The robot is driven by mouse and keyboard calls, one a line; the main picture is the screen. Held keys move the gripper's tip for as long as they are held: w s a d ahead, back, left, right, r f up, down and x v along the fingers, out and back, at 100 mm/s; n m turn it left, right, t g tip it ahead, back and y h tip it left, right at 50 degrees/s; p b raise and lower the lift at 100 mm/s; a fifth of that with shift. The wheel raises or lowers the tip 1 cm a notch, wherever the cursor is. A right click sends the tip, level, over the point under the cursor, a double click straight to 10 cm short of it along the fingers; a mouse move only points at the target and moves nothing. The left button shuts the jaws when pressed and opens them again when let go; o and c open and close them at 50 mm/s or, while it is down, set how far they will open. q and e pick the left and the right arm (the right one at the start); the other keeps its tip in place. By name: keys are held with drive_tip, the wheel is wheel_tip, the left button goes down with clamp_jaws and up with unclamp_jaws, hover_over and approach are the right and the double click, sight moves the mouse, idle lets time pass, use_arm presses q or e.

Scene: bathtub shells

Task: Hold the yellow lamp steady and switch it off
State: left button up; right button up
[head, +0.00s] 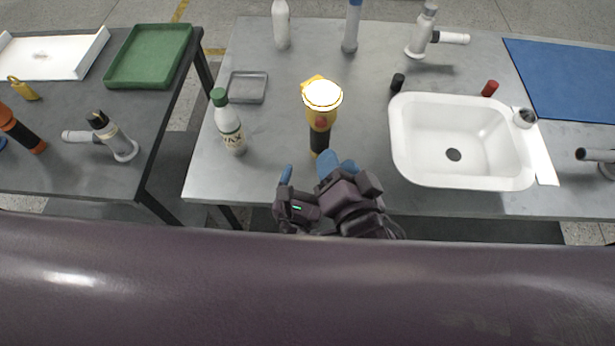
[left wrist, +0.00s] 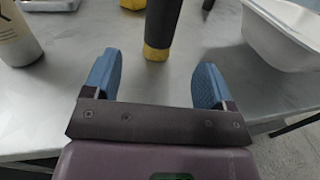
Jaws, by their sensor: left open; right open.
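The yellow lamp (head: 320,115) stands upright on the grey table. It has a lit white top, a yellow head with a red button on the near side, and a black handle. In the left wrist view its dark handle and yellow foot (left wrist: 157,52) show just beyond my left fingertips. My left gripper (head: 304,174) is open, its blue fingers on either side of the lamp's line; the left wrist view shows the empty gap (left wrist: 156,80). My right gripper (head: 338,166) seems to overlap it, close to the lamp's foot at the right, open; it partly hides the left gripper.
A green-capped bottle (head: 230,122) stands left of the lamp, with a small grey tray (head: 247,87) behind it. A white sink (head: 410,165) is to the right, with black (head: 397,82) and red (head: 490,88) cylinders behind it. Bare table lies between lamp and sink.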

sight(318, 147)
use_arm(q)
drive_tip(key=shift+w+d, duration=0.2)
drive_tip(key=shift+w, duration=0.25)
drive_tip(key=w, duration=0.3)
drive_tip(key=w+d, duration=0.1)
drive_tip(key=w, duration=0.2)
drive_tip(key=w+d, duration=0.1)
drive_tip(key=w, duration=0.2)
drive_tip(key=shift+w, duration=0.35)
drive_tip(key=c, duration=1.1)
use_arm(e)
clamp_jaws()
idle(0.5)
